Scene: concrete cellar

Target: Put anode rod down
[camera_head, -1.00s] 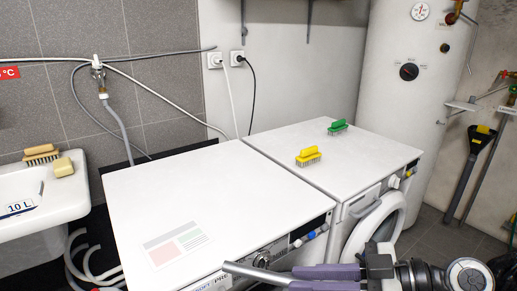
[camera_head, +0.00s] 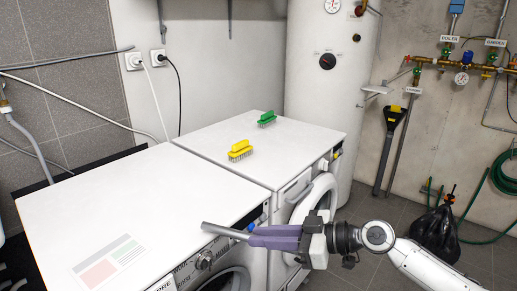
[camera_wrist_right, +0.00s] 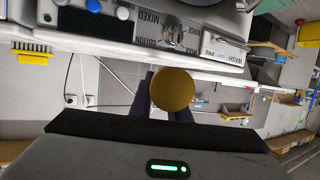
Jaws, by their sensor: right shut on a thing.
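My right gripper (camera_head: 254,236), with purple fingers, is shut on the grey anode rod (camera_head: 219,229). The rod sticks out to the left past the fingertips, nearly level, in front of the washing machines' front edge. In the right wrist view a round brass-coloured end (camera_wrist_right: 172,90), apparently the rod's, shows between the purple fingers. It hides most of the fingertips. The near white washing machine top (camera_head: 140,195) is left of the rod and bears only a printed label. My left gripper is not in view.
A boiler (camera_head: 325,95), a spade (camera_head: 390,140) and a black bag (camera_head: 434,235) stand beyond.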

